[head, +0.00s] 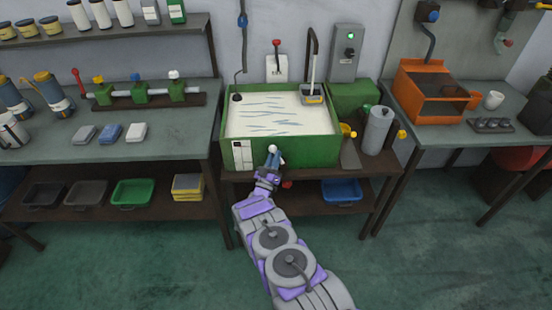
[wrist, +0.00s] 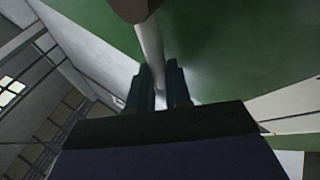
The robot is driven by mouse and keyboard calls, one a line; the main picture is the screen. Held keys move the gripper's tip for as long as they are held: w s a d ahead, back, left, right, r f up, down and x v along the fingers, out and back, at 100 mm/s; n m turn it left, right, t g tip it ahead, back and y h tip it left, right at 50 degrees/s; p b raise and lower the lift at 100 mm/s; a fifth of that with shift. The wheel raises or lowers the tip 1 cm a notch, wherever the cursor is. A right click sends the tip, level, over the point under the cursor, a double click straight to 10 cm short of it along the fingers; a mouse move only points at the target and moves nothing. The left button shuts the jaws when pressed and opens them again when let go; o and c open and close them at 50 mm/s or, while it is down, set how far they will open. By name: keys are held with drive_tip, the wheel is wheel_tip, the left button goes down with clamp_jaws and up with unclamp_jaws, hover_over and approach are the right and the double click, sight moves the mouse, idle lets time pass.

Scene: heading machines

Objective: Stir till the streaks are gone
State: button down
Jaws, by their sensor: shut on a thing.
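A green tank (head: 290,150) stands on the middle bench, full of whitish liquid (head: 265,100) with several blue-grey streaks across its surface. My gripper (head: 274,158) is at the tank's front wall, outside the liquid. It is shut on a pale rod (wrist: 150,48), which passes between the fingers in the wrist view, where my gripper (wrist: 160,85) shows close up. The rod ends in a brownish round part (wrist: 128,8). In the head view a white knob (head: 272,148) shows by the fingertips. How the rod joins the tank is unclear.
A tall-handled tool (head: 312,92) with a grey-yellow head stands at the tank's back right corner. A panel with a red-knobbed lever (head: 277,62) is on the wall behind. A grey cylinder (head: 378,130) stands to the right. The green floor in front is clear.

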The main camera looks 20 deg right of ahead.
drive_tip(key=shift+a+f, duration=0.1)
drive_tip(key=c, duration=1.3)
unclamp_jaws()
drive_tip(key=shift+c, duration=0.2)
drive_tip(key=b+v, duration=0.1)
drive_tip(key=v, duration=1.6)
drive_tip(key=shift+f, duration=0.25)
drive_tip(key=shift+a, duration=0.15)
